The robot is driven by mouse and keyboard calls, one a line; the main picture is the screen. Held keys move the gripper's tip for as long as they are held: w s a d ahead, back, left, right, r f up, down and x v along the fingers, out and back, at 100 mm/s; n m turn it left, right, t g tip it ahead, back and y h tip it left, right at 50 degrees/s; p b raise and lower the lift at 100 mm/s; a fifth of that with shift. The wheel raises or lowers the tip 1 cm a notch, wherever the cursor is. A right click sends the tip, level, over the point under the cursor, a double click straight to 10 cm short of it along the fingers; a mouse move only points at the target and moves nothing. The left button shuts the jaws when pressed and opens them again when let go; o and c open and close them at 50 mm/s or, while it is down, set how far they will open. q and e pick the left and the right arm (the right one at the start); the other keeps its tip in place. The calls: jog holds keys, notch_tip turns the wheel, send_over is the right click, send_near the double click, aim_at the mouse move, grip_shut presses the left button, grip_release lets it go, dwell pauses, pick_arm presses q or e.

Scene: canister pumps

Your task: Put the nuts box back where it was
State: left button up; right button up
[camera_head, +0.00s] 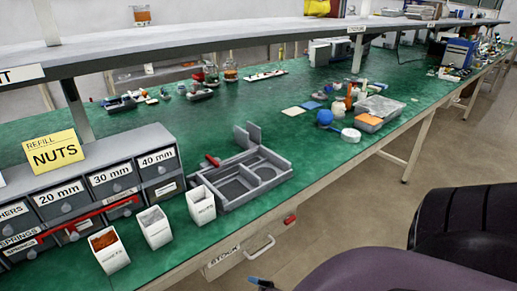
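Three small white open boxes stand in a row on the green bench in front of the drawer cabinet. The right one (201,207), beside the grey tray, has a small label that seems to read NUTS; its inside looks pale and empty. The middle box (157,236) holds greyish contents and its label is too small to read. The left box (112,259) holds orange-brown pieces. A yellow sign reading REFILL NUTS (54,151) stands on top of the cabinet. Neither of my grippers shows clearly in this view.
The grey drawer cabinet (90,187) has a red bar across its front. A grey compartment tray (262,178) with a red item lies to the right. A shelf (200,43) overhangs the bench. Dark rounded shapes fill the lower right, beyond the bench edge.

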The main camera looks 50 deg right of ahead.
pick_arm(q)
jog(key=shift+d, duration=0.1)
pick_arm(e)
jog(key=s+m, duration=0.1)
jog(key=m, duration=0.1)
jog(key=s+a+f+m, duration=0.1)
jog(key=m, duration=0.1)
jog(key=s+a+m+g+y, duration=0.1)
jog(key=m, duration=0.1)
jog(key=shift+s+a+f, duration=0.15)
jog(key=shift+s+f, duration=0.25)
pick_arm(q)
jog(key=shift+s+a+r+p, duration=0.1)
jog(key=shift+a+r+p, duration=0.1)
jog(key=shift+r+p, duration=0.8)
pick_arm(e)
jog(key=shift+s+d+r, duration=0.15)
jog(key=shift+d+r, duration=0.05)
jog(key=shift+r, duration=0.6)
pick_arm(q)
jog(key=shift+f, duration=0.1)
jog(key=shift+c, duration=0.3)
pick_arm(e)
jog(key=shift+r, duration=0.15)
